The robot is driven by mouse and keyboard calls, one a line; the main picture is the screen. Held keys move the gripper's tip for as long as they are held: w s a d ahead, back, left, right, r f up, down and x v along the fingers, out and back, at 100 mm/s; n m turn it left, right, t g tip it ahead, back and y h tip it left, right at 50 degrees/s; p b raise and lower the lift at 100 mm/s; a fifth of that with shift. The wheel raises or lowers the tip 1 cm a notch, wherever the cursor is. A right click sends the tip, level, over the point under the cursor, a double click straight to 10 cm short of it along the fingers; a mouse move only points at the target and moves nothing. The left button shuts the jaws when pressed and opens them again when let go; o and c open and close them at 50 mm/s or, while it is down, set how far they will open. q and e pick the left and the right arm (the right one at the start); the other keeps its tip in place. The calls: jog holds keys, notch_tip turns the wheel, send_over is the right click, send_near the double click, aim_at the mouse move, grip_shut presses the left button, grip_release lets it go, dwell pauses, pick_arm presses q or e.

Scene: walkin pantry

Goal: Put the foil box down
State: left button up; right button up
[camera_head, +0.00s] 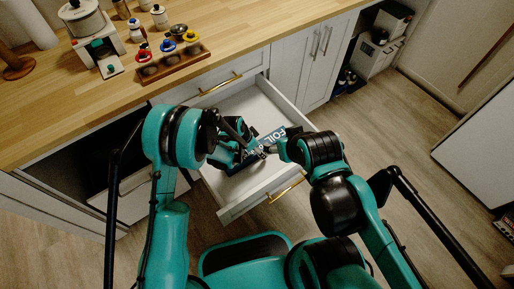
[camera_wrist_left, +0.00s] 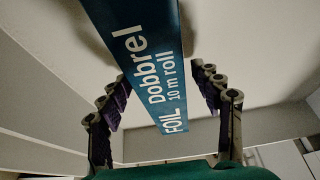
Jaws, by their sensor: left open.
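The foil box (camera_head: 272,135) is a long, narrow blue box with white lettering, in the open drawer (camera_head: 240,211). In the left wrist view the foil box (camera_wrist_left: 147,60) runs between the two fingers of my left gripper (camera_wrist_left: 165,92). These fingers are open, with a clear gap to the box on the right side; the left finger is close to the box's edge. In the head view my left gripper (camera_head: 238,148) is over the drawer, partly hidden by its arm.
The drawer's front with a brass handle (camera_head: 286,187) stands out toward me. Above is a wooden counter (camera_head: 240,30) with a spice rack (camera_head: 172,65) and a white appliance (camera_head: 97,42). A dark open compartment (camera_head: 75,165) is at left.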

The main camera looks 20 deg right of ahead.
pick_arm(q)
jog(key=p+v, duration=0.4)
jog(key=v, duration=0.7)
jog(key=shift+r, duration=0.1)
jog(key=s+a+r+n+t+y, duration=0.3)
jog(key=a+r+n, duration=0.4)
jog(key=a+r, duration=1)
jog(key=s+a+r+n+t, duration=0.1)
jog(key=s+a+r+n, duration=0.2)
jog(key=s+a, duration=0.3)
jog(key=s+a+r+n+t+y, duration=0.1)
jog(key=s+a+r+n, duration=0.1)
jog(key=s+a+n, duration=0.2)
jog(key=s+a, duration=0.2)
jog(key=shift+s+r+t, duration=0.25)
jog(key=shift+r+t, duration=0.05)
jog(key=shift+r, duration=0.1)
